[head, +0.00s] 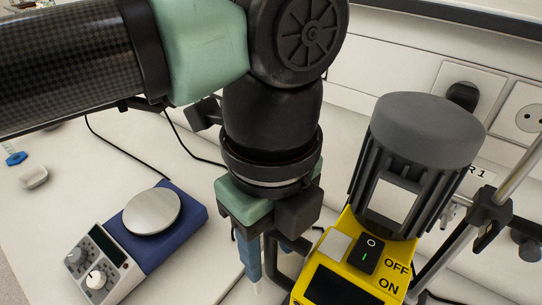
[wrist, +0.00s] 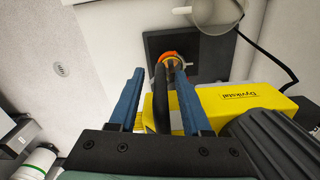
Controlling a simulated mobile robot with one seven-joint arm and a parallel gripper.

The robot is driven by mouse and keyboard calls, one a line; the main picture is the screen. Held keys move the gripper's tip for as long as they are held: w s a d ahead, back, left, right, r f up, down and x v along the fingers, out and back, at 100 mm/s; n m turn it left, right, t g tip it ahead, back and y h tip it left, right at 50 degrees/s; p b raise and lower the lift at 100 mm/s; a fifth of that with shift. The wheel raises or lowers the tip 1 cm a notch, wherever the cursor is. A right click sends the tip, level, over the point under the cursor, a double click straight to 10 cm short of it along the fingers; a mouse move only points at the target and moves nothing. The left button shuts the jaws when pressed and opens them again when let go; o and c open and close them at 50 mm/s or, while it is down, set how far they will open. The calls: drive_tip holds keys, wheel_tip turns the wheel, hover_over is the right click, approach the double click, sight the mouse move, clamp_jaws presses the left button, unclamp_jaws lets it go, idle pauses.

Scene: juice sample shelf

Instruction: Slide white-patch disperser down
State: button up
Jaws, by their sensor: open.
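The disperser has a yellow body (head: 340,285) with a dark grey ribbed motor head (head: 425,130). A white patch (head: 393,199) is on the motor's front, above the ON/OFF switch. The yellow body also shows in the wrist view (wrist: 240,101), with the ribbed motor at lower right. My gripper (wrist: 158,73) is open, pointing down beside the left side of the body. A black bar-like handle (wrist: 158,103) lies between its blue fingers, with a visible gap on the left. Contact with the right finger is unclear. In the head view my gripper (head: 267,268) partly hides the handle.
A blue hotplate stirrer (head: 184,205) stands to the left on the white bench. A metal stand rod (head: 520,170) with a black clamp is at right. An orange ring (wrist: 172,58) shows over a dark plate (wrist: 205,60), with a glass vessel (wrist: 215,12) beyond.

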wheel_tip(320, 180, up, 10)
drive_tip(key=p, duration=0.4)
drive_tip(key=shift+f+p, duration=0.1)
drive_tip(key=shift+p, duration=0.25)
